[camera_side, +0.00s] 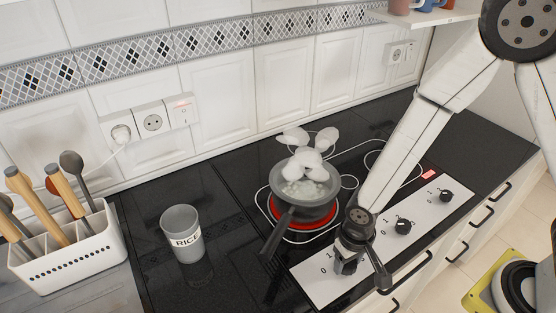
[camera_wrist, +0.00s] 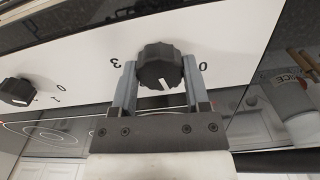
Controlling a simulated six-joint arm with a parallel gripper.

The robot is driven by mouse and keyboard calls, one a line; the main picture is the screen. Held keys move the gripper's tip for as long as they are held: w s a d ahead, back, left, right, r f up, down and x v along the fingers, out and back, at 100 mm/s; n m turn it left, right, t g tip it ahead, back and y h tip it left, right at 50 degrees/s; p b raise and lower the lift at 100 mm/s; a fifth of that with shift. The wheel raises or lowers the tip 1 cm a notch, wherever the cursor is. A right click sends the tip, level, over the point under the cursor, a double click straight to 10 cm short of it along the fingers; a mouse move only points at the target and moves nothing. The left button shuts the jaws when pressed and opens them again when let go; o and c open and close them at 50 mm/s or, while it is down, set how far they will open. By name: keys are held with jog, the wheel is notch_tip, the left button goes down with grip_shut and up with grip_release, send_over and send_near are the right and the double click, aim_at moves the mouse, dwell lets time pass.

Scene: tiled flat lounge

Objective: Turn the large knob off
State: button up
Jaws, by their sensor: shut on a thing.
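The large black knob (camera_wrist: 160,66) sits on the white control panel (camera_side: 322,284), with a 3 and a 0 printed on either side of it. My gripper (camera_wrist: 161,76) is shut on it, one finger on each side. The knob's white mark faces the lower side of the wrist view, pointing at neither number. In the side view my gripper (camera_side: 350,250) is at the panel's left end and mostly covers the large knob (camera_side: 346,267).
A pan (camera_side: 303,200) steams on a red-glowing burner (camera_side: 270,208), its handle toward the panel. Two smaller knobs (camera_side: 403,226) (camera_side: 446,195) are further right on the panel. A RICE container (camera_side: 182,234) and a utensil holder (camera_side: 78,258) stand left.

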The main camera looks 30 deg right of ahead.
jog(key=shift+n, duration=0.4)
jog(key=n, duration=0.9)
dwell(0.6)
jog(key=o, duration=1.3)
jog(key=shift+r, duration=0.15)
jog(key=shift+r, duration=3.8)
